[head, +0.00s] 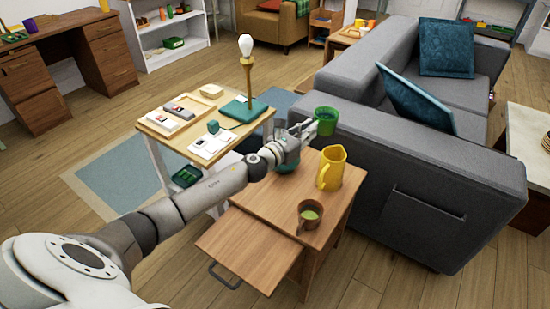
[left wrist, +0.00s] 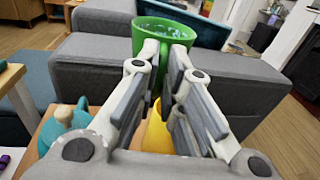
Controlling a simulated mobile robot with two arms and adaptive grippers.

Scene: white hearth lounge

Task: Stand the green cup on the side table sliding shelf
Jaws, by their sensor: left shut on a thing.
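The green cup (head: 326,121) is held upright in the air by my left gripper (head: 309,128), at the back of the wooden side table (head: 270,203), near the grey sofa. In the left wrist view the fingers close on the near side of the green cup (left wrist: 165,27). The side table's sliding shelf (head: 245,254) is pulled out toward the front left; its top is bare and a dark handle hangs at its front. My right gripper is in neither view.
On the side table stand a yellow pitcher (head: 331,169), a brown cup with green contents (head: 310,214) and a teal pot (left wrist: 66,127), partly hidden by my gripper in the head view. A lamp table (head: 176,148) stands behind my arm; the sofa (head: 430,180) is at right.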

